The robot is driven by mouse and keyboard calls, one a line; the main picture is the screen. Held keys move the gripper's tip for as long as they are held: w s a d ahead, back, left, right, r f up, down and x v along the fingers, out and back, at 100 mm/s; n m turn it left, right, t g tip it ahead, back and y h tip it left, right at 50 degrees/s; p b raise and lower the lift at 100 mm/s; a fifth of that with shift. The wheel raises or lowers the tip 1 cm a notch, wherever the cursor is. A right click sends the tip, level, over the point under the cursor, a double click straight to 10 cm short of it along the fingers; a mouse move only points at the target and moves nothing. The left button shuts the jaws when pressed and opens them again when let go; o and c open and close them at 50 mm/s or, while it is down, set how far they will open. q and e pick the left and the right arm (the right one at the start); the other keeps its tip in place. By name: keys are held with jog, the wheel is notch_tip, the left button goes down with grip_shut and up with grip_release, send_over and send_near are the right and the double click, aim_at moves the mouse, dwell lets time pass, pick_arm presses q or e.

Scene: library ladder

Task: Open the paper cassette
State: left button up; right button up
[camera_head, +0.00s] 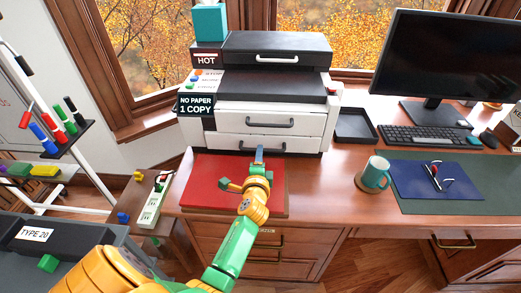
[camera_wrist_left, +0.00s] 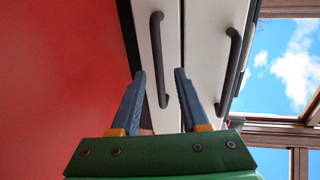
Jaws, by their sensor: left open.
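The printer (camera_head: 222,118) stands on the desk, with two white cassette fronts, one above the other. The upper white front has a dark bar handle (camera_head: 270,123), and the lower white front has another dark handle (camera_head: 263,146). Both cassettes look shut. My left gripper (camera_head: 259,152) is open in front of the lower front, above the red mat (camera_head: 205,183). In the left wrist view, the lower handle (camera_wrist_left: 157,40) lies between the spread fingertips of my left gripper (camera_wrist_left: 159,72), with no clear contact. The upper handle (camera_wrist_left: 235,60) is beyond the right-hand finger. My right gripper is out of view.
A sign (camera_head: 196,105) on the printer reads "NO PAPER 1 COPY". A power strip (camera_head: 154,202) and whiteboard stand are left. The mat before the printer is clear.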

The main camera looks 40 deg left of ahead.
pick_arm(q)
jog(key=x, duration=0.3)
jog(key=shift+w+a+f, duration=0.15)
jog(key=shift+w, duration=0.05)
jog(key=shift+s, duration=0.15)
grip_shut()
jog(key=shift+r, duration=0.2)
dwell(0.8)
